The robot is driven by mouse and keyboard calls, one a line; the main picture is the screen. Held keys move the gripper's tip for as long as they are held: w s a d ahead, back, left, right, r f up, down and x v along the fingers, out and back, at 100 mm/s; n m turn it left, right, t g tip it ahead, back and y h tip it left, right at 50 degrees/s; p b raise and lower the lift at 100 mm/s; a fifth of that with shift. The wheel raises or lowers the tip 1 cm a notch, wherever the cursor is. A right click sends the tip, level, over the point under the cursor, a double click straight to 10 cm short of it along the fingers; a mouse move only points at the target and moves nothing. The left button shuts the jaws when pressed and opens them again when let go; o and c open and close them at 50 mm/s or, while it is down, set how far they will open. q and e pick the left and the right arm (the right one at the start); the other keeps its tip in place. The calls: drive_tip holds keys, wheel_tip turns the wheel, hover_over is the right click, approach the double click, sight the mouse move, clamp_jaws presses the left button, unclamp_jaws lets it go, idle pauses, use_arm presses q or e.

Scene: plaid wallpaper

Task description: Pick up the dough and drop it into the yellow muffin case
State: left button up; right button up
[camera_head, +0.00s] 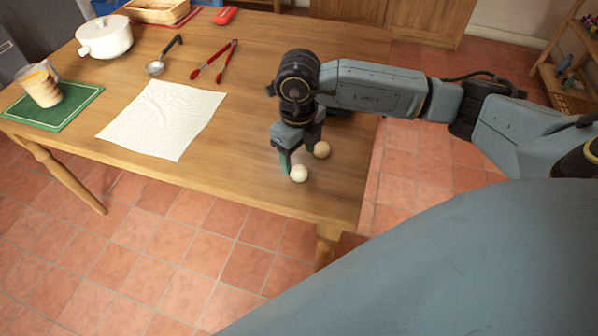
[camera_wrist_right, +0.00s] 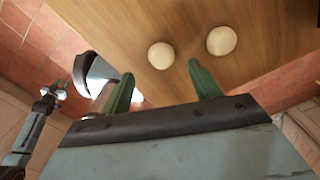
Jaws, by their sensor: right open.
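Two pale, round dough balls lie near the right end of the wooden table. One dough ball (camera_head: 298,173) is close to the front edge, and the other dough ball (camera_head: 321,149) is a little farther back. My right gripper (camera_head: 297,153) points down beside them, open, with nothing between its fingers. In the right wrist view, the balls (camera_wrist_right: 161,55) and (camera_wrist_right: 221,40) lie beyond the open green fingertips (camera_wrist_right: 161,70), apart from them. I cannot make out a yellow muffin case. My left gripper does not show in the head view.
The wooden table (camera_head: 245,130) is bare around the balls. A white cloth (camera_head: 163,118), red tongs (camera_head: 214,62), a ladle (camera_head: 163,58), a white pot (camera_head: 104,38) and a jug (camera_head: 40,84) on a green board (camera_head: 70,113) are farther left.

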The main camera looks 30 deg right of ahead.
sight(299, 169)
wheel_tip(299, 169, down, 4)
drive_tip(key=shift+d+f+b, duration=0.1)
drive_tip(key=shift+f+b, duration=0.1)
drive_tip(key=shift+b, duration=0.15)
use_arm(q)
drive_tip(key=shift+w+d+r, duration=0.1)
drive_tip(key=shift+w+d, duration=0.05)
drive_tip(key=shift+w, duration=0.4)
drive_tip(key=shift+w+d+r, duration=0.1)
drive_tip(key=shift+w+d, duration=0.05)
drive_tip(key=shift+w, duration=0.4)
use_arm(e)
drive_tip(key=shift+r, duration=0.1)
drive_tip(key=c, duration=1.1)
